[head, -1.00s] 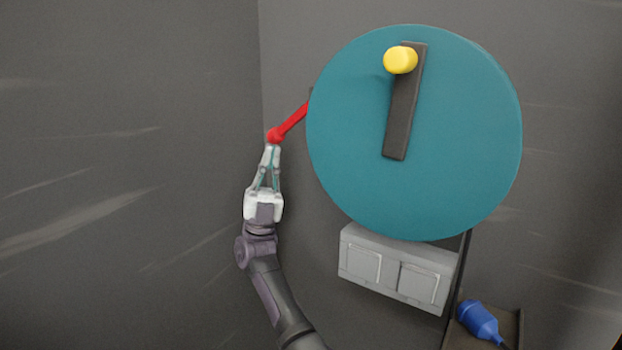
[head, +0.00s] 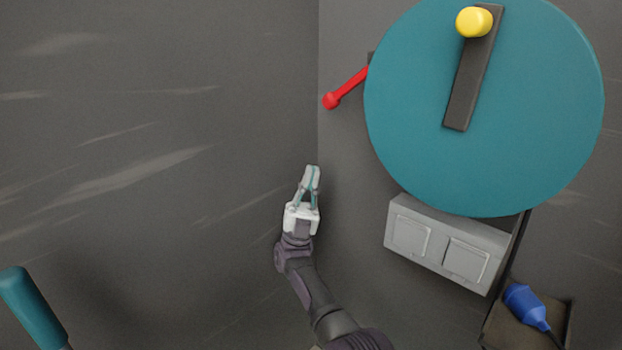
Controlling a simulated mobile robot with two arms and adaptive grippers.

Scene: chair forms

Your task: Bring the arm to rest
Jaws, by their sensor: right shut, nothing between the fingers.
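My right gripper (head: 312,172) is shut and empty, pointing up, in the lower middle of the head view. It is apart from everything, below and to the left of the red lever (head: 346,88). The red lever has a round knob at its lower left end and juts out from behind the left edge of a large teal disc (head: 420,110). My left gripper is not in view.
A dark bar (head: 472,75) with a yellow knob (head: 474,22) is on the disc. Below are a grey box with two panels (head: 400,208) and a blue plug-like object (head: 525,306) on a dark ledge. A teal cylinder (head: 32,305) stands at lower left. The left wall is clear.

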